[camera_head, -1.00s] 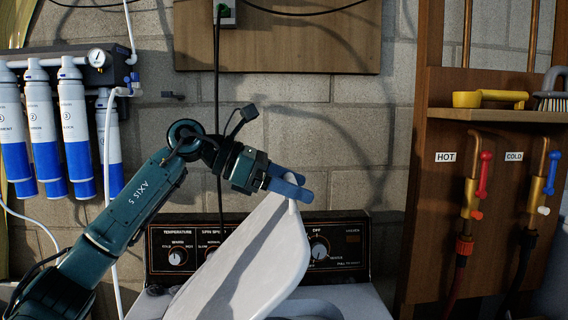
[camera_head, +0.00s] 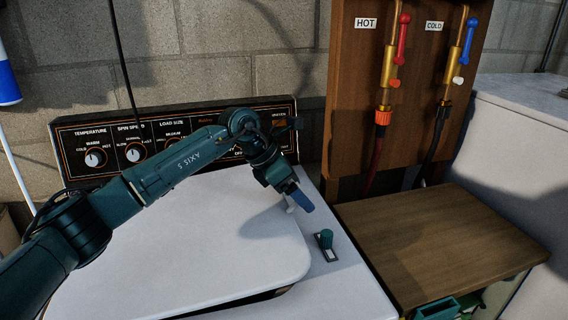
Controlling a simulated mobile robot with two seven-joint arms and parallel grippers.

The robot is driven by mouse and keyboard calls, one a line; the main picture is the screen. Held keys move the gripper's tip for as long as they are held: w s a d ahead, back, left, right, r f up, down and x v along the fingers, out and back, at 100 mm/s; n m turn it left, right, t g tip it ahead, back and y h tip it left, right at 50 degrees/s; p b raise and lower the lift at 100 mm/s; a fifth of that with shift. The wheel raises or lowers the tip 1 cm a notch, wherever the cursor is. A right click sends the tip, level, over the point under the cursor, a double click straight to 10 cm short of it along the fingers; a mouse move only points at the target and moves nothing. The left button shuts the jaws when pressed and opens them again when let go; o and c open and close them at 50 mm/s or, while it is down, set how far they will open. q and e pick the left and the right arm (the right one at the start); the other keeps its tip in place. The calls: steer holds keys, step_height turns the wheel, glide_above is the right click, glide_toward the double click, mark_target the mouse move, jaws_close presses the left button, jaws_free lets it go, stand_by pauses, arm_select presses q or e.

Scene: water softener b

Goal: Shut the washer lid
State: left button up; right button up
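The white washer lid (camera_head: 190,240) lies almost flat over the washer top (camera_head: 345,285), with a dark gap showing under its front right edge. My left arm reaches across the lid. My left gripper (camera_head: 299,200), with blue fingers, is at the lid's right side near the back, by a small white tab (camera_head: 290,207). One finger hides the other, so I cannot tell whether the gripper is shut on the tab or merely beside it.
The control panel (camera_head: 200,128) stands behind the lid. To the right is a wooden surface (camera_head: 440,245) below the hot and cold taps. A teal object (camera_head: 437,309) shows at the bottom edge.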

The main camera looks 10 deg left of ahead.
mark_target(307, 218)
arm_select(q)
steer(key=f, duration=0.1)
steer(key=f+b, duration=0.1)
steer(key=f, duration=0.3)
steer(key=shift+d, duration=0.25)
steer(key=shift+f, duration=0.25)
steer(key=shift+f, duration=0.1)
steer(key=o, duration=1.2)
steer(key=shift+o, duration=0.5)
steer(key=shift+a+r, duration=0.1)
steer(key=shift+r, duration=0.2)
steer(key=b+v, duration=0.1)
steer(key=v, duration=1.1)
steer(key=shift+s+a+r, duration=0.1)
steer(key=shift+a+r, duration=0.1)
steer(key=shift+a, duration=0.15)
